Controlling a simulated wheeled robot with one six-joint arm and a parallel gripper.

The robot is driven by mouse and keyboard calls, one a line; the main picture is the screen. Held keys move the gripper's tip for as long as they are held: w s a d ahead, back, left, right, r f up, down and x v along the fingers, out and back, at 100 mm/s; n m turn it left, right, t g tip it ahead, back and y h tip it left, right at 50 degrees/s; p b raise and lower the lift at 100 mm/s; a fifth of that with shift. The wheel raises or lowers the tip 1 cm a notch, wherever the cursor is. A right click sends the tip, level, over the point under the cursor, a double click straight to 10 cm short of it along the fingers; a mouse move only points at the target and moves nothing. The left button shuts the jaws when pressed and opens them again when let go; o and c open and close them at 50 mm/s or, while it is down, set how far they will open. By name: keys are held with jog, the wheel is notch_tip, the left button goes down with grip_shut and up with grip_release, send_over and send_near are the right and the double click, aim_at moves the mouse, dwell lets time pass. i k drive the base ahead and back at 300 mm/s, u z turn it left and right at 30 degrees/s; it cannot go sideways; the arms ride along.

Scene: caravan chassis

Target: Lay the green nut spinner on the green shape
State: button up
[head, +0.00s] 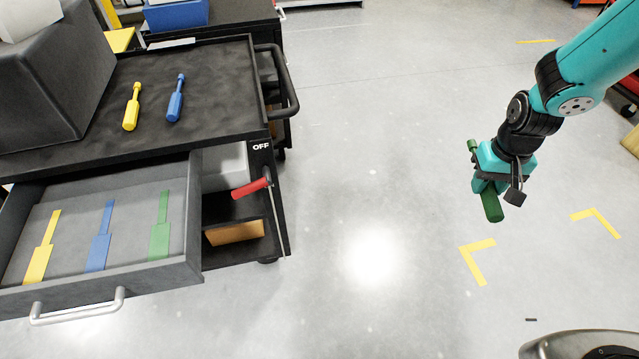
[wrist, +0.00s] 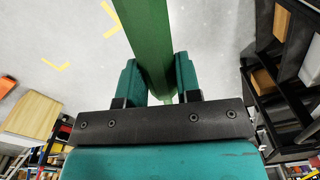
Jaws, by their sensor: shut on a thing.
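My gripper (head: 490,180) is shut on the green nut spinner (head: 491,205), high over the open floor right of the cart. In the wrist view the spinner (wrist: 147,25) runs between the two teal fingers (wrist: 160,82), and its far end is cut off by the picture's edge. The green shape (head: 160,228) is a flat spinner outline in the open drawer (head: 188,272), at the right of the row. It is bare. A blue shape (head: 100,238) and a yellow shape (head: 42,248) lie to its left, also bare.
On the cart top (head: 222,80) lie a yellow spinner (head: 131,108) and a blue spinner (head: 175,99); a dark grey box stands at left. A red handle (head: 250,188) sticks out right of the drawer. The floor between cart and gripper is clear.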

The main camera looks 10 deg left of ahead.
aim_at(161, 225)
jog(key=u, duration=1.3)
